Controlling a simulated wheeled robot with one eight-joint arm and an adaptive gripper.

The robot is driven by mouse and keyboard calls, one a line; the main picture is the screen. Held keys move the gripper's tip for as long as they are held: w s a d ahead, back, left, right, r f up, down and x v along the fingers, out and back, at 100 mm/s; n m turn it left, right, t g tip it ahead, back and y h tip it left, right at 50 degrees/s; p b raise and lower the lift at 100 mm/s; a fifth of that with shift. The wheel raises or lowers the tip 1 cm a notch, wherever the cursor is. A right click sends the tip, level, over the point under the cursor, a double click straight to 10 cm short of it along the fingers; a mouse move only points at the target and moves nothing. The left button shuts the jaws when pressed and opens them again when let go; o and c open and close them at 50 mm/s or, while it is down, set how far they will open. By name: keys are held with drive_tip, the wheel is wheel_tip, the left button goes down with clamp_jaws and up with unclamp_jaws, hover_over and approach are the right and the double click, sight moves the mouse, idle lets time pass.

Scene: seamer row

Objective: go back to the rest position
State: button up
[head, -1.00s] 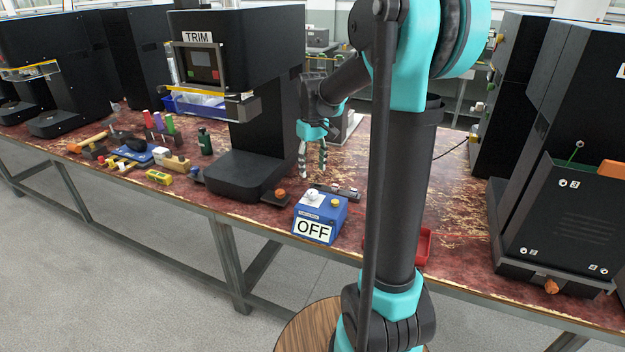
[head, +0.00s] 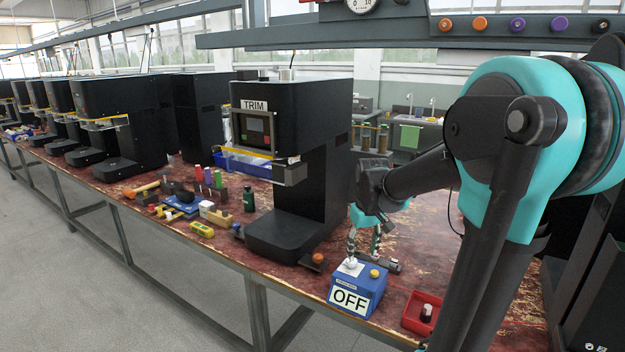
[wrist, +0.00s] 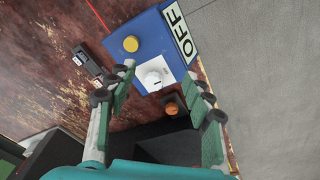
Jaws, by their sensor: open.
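My gripper (head: 363,243) is open and empty, pointing down just behind and above the blue control box in the head view. The blue box (head: 371,286) has a white label reading OFF (head: 348,300), a white knob (head: 351,265) and a yellow button (head: 374,273). In the wrist view, my gripper's fingers (wrist: 165,98) stand apart, with the white knob (wrist: 153,75) showing between them. I cannot tell exactly how far the fingertips are above the knob.
The black TRIM machine (head: 290,150) stands left of my gripper. An orange knob (head: 318,259) is at its base. A red tray (head: 421,312) lies right of the box. A dark device (head: 393,265) lies behind the box. Tools and spools clutter the bench further left.

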drive_tip(key=s+f+m+t, duration=0.1)
drive_tip(key=s+f, duration=0.2)
drive_tip(key=s, duration=0.2)
drive_tip(key=s+d+f+m+t, duration=0.1)
drive_tip(key=s+f, duration=0.3)
drive_tip(key=s, duration=0.1)
drive_tip(key=s+d+f+m, duration=0.1)
drive_tip(key=s+f, duration=0.2)
drive_tip(key=s, duration=0.2)
drive_tip(key=shift+s+f+t, duration=0.25)
drive_tip(key=shift+s+t, duration=0.15)
